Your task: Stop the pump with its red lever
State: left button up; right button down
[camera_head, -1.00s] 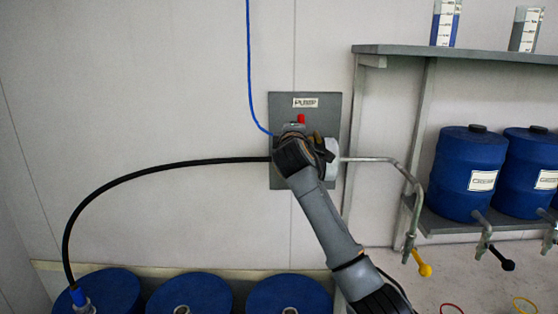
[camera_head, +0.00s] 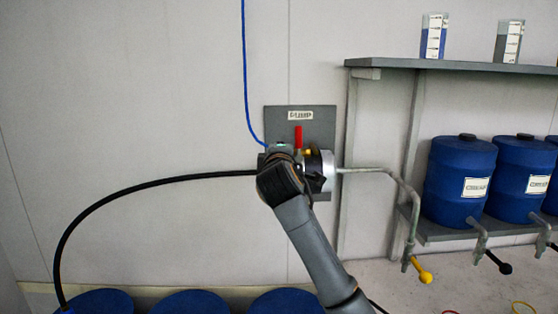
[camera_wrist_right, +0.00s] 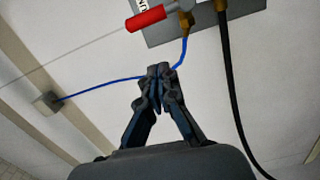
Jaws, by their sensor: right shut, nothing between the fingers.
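The red lever (camera_head: 298,137) stands upright in front of the grey pump panel (camera_head: 322,125), which has a label at its top. The pump's silver body (camera_head: 327,170) is partly hidden behind my right wrist. In the right wrist view the red lever (camera_wrist_right: 146,18) is near the top edge, with the grey panel (camera_wrist_right: 215,18) beside it. My right gripper (camera_wrist_right: 158,72) is shut and empty, its fingertips below the lever in that view and apart from it. In the head view my right wrist hides its fingers. My left gripper is in neither view.
A blue line (camera_head: 245,80) and a black hose (camera_head: 130,190) run to the pump. A metal pipe (camera_head: 385,172) leads right to a tap with a yellow knob (camera_head: 425,276). Blue drums (camera_head: 458,180) stand on the shelf, others along the floor.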

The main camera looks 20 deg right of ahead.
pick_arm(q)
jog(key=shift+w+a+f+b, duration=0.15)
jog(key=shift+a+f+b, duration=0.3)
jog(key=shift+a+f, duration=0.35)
pick_arm(e)
jog(key=v, duration=0.4)
jog(key=shift+w+a+r, duration=0.1)
jog(key=shift+w+a, duration=0.05)
jog(key=shift+a, duration=0.25)
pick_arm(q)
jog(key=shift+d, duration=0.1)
pick_arm(e)
jog(key=shift+a, duration=0.1)
